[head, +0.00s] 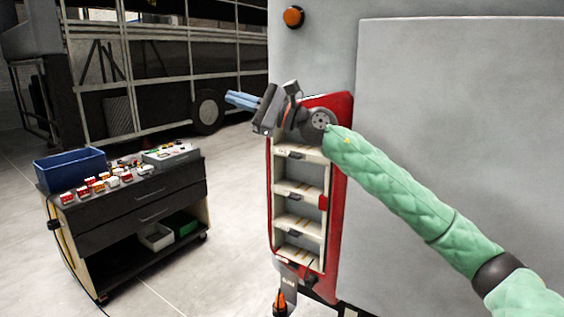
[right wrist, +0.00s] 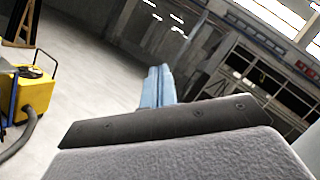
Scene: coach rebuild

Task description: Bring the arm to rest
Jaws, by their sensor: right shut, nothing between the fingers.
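My right arm, in a green quilted sleeve, comes in from the right in the head view. It reaches up in front of the top of a red-framed light housing (head: 342,200). My right gripper (head: 232,98) points left, with its blue fingers together and nothing between them. The fingers also show in the right wrist view (right wrist: 157,88), closed, against open floor. My left gripper is in neither view.
A dark workbench cart (head: 140,205) stands at left, bearing a blue bin (head: 72,170) and several small red, white and amber parts. A grey coach panel (head: 460,120) fills the right. A yellow machine (right wrist: 35,95) stands at left in the wrist view. Floor between cart and housing is clear.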

